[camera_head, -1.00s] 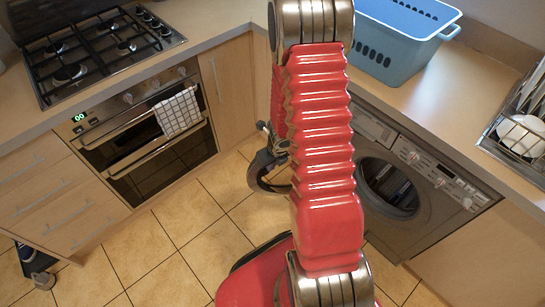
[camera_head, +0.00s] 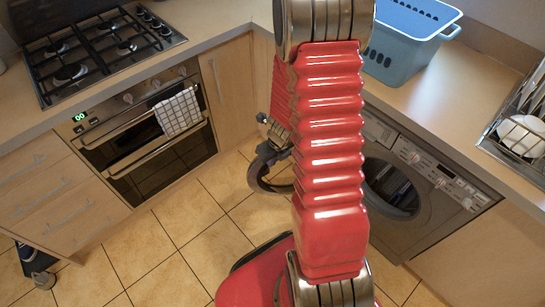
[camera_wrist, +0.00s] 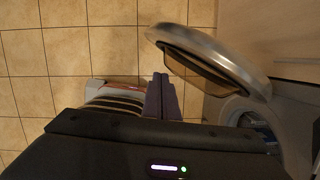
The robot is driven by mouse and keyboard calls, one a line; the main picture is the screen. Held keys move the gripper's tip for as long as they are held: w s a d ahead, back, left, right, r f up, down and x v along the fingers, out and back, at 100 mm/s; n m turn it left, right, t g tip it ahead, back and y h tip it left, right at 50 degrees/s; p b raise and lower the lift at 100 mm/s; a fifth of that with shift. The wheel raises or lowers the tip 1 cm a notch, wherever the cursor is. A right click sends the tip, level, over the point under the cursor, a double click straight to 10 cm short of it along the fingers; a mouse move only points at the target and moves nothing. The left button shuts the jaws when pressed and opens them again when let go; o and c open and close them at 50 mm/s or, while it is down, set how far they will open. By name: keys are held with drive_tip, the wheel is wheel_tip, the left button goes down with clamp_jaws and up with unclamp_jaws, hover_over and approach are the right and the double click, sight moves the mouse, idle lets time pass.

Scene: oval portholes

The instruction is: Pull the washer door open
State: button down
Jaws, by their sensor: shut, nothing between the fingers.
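The washer (camera_head: 436,192) stands under the right counter. Its round porthole (camera_head: 390,187) is uncovered, with dark and bluish shapes inside. The washer door (camera_head: 256,178), an oval ring with a dark window, stands swung well out to the left, partly hidden behind my arm. In the wrist view the door (camera_wrist: 232,66) shows obliquely at upper right, with the porthole (camera_wrist: 252,118) below it. My gripper (camera_wrist: 161,78) is shut and empty, just left of the door's near end, with a small gap in the picture. In the head view my arm hides most of it.
A blue basket (camera_head: 405,45) stands on the counter above the washer, and a dish rack (camera_head: 520,125) is at far right. The oven (camera_head: 145,130) with a checked towel (camera_head: 178,112) is left. The tiled floor (camera_head: 175,230) between is clear.

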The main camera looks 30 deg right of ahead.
drive_tip(key=shift+v, duration=1.45)
drive_tip(key=shift+a, duration=0.1)
drive_tip(key=s+a+r+n+g+y, duration=0.15)
drive_tip(key=s+a+n, duration=0.25)
drive_tip(key=n, duration=0.7)
drive_tip(key=s+a+r+n+t, duration=0.1)
drive_tip(key=s+a+r+n, duration=0.2)
drive_tip(key=r+n, duration=0.5)
drive_tip(key=s+a+r+n+t+h, duration=0.1)
drive_tip(key=a+r+n, duration=0.4)
drive_tip(key=r, duration=0.8)
drive_tip(key=s+a+r+n+t, duration=0.2)
drive_tip(key=s+a+r+n, duration=0.2)
drive_tip(key=r+n, duration=0.6)
drive_tip(key=shift+s+a+r+n, duration=0.15)
drive_tip(key=shift+s+r+n, duration=0.05)
drive_tip(key=shift+s+n, duration=0.7)
drive_tip(key=shift+s+h, duration=0.15)
drive_tip(key=shift+h, duration=0.1)
